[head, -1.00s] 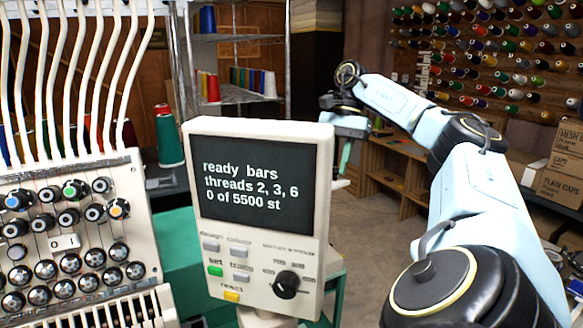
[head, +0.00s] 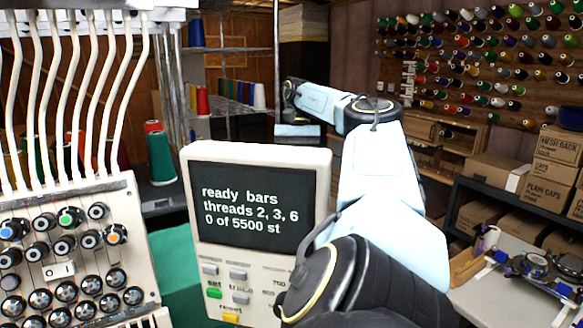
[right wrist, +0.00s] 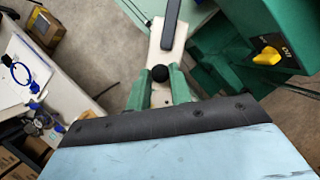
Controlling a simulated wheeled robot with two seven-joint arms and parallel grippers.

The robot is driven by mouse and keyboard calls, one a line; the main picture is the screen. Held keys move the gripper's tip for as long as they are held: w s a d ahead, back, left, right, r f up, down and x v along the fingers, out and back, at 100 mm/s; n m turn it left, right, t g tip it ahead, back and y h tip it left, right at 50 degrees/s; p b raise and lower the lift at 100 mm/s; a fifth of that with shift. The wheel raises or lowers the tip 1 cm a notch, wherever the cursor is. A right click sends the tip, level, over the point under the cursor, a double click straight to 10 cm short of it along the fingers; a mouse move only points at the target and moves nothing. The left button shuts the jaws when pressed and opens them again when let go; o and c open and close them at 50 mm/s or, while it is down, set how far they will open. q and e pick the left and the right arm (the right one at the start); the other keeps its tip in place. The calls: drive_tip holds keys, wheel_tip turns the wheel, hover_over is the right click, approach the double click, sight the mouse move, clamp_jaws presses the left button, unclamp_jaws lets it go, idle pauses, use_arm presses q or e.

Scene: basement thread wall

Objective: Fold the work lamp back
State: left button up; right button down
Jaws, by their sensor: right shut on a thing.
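In the right wrist view, the two green fingers of my right gripper (right wrist: 160,94) are closed on a pale, flat piece that I take for the work lamp (right wrist: 163,45). It has a black ball knob between the fingertips and a long dark strip running up out of the frame. In the head view my right arm reaches forward past the control panel. Its gripper and the lamp are hidden there behind the panel. My left gripper is in neither view.
The control panel (head: 258,265) stands close in front, left of my right arm. The machine head with knobs (head: 70,250) is at the left. A green housing with a yellow switch (right wrist: 268,57) is beside the lamp. Boxes (head: 552,165) and a side table (head: 500,310) stand right.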

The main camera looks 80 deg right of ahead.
drive_tip(key=c, duration=1.3)
unclamp_jaws()
wheel_tip(320, 180, up, 8)
drive_tip(key=p, duration=0.4)
drive_tip(key=shift+f, duration=0.15)
drive_tip(key=shift+r, duration=1.05)
drive_tip(key=shift+c, duration=0.3)
